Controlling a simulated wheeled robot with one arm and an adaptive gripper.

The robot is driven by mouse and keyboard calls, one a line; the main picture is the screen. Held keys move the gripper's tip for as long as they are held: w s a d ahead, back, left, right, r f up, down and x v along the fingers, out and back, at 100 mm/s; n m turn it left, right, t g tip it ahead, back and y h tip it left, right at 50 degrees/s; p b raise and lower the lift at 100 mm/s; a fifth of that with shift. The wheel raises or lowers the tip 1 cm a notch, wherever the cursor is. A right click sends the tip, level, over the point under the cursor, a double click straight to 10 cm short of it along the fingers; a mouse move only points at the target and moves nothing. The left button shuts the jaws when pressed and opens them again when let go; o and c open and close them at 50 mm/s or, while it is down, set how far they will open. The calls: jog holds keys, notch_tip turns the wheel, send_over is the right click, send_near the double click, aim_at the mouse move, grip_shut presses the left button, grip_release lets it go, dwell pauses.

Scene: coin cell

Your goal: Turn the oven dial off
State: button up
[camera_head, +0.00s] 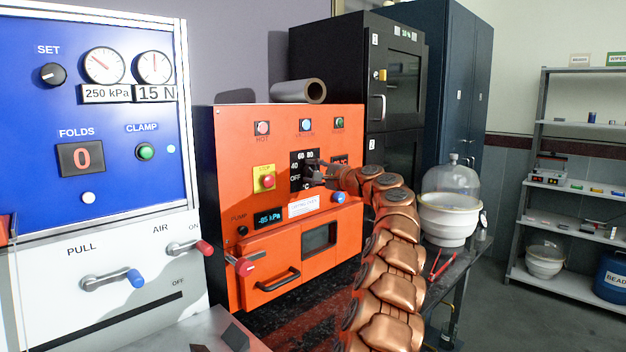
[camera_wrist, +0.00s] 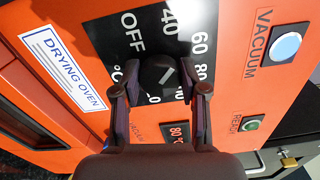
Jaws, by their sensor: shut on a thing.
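The orange drying oven (camera_head: 225,150) stands in the middle of the head view, with a black dial plate (camera_head: 296,158) marked OFF, 40, 60 and 80. In the wrist view the round black oven dial (camera_wrist: 158,76) sits between my fingertips, with a short slanted white mark on its face. The mark points away from the OFF label (camera_wrist: 131,32); its exact number is hard to tell. My gripper (camera_wrist: 160,90) is shut on the dial, one finger on each side. In the head view my gripper (camera_head: 316,173) hides most of the dial.
A yellow stop plate with a red button (camera_head: 267,181) is left of the dial. Below are a pressure display (camera_head: 268,217) and a handled door (camera_head: 278,279). A red display (camera_wrist: 176,132) is close to my fingers. A glass bell jar (camera_head: 451,180) stands right of my arm.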

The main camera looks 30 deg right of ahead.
jog(key=n, duration=0.2)
jog(key=n+b, duration=0.1)
jog(key=n, duration=0.1)
jog(key=n+b, duration=0.1)
jog(key=n, duration=0.1)
jog(key=shift+f+n, duration=0.25)
jog(key=shift+n, duration=0.05)
jog(key=shift+f+n+b, duration=0.1)
jog(key=shift+n+b, duration=0.65)
jog(key=shift+n, duration=2.45)
jog(key=o, duration=1.1)
jog(key=shift+o, duration=0.2)
jog(key=shift+s+d+r, duration=0.1)
jog(key=shift+s+r, duration=0.05)
jog(key=shift+r, duration=0.05)
